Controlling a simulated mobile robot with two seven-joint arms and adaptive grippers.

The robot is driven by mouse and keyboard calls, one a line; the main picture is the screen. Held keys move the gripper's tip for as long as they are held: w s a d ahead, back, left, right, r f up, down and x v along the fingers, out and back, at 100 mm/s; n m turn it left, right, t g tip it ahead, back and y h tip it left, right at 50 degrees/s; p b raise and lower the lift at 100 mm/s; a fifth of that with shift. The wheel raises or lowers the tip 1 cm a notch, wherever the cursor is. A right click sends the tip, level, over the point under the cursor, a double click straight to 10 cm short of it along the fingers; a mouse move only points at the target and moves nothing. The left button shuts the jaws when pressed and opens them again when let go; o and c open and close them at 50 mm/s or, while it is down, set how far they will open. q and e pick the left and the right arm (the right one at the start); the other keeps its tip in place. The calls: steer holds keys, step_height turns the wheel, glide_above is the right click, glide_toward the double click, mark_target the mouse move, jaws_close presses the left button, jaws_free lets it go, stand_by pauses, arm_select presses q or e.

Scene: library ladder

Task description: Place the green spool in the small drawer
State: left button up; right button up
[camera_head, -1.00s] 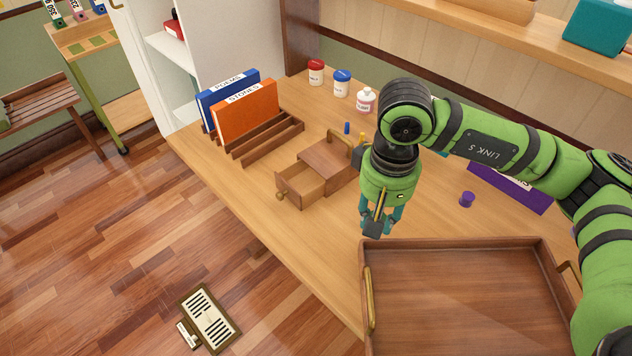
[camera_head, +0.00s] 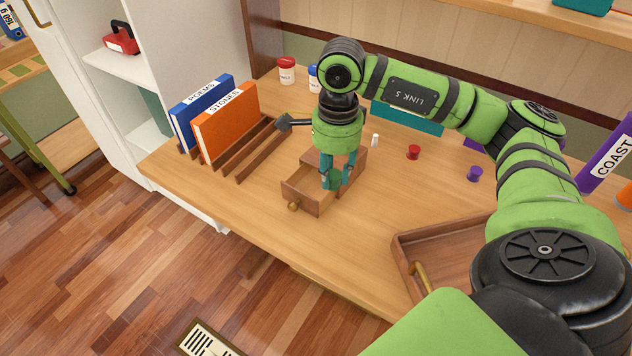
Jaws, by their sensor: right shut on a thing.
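The small wooden drawer (camera_head: 302,195) is pulled open from its little wooden cabinet (camera_head: 358,170) on the desk, with its round knob facing the front left. My right gripper (camera_head: 335,182) points straight down over the drawer, near its back right side. Its teal fingers are shut on the green spool (camera_head: 335,177), which is partly hidden between them. I cannot tell whether the spool touches the drawer floor. My left gripper is not in view.
A red spool (camera_head: 413,152) and a purple spool (camera_head: 474,174) stand to the right. The book rack (camera_head: 240,158) with blue and orange books is left of the drawer. A wooden tray (camera_head: 450,252) lies at front right, partly behind my arm.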

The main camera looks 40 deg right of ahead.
steer(key=d+m, duration=0.2)
steer(key=m, duration=0.1)
steer(key=d+f+m+b, duration=0.1)
steer(key=d+m, duration=0.1)
steer(key=m, duration=0.1)
steer(key=shift+d, duration=0.15)
steer(key=d+m, duration=0.1)
steer(key=m, duration=0.1)
steer(key=d+m, duration=0.1)
steer(key=m, duration=0.1)
steer(key=shift+s+d+f+b, duration=0.1)
steer(key=shift+d+b, duration=0.1)
steer(key=shift+b, duration=0.15)
steer(key=shift+c, duration=0.4)
steer(key=m+p, duration=0.2)
steer(key=p, duration=0.1)
glide_toward(308, 187)
steer(key=s+a+f, duration=0.1)
steer(key=s+a, duration=0.1)
steer(key=s, duration=0.1)
steer(key=shift+f, duration=0.4)
step_height(308, 187, down, 3)
steer(key=shift+f, duration=0.1)
steer(key=shift+w+f+p, duration=0.1)
steer(key=shift+f+p, duration=0.2)
steer(key=shift+f, duration=0.15)
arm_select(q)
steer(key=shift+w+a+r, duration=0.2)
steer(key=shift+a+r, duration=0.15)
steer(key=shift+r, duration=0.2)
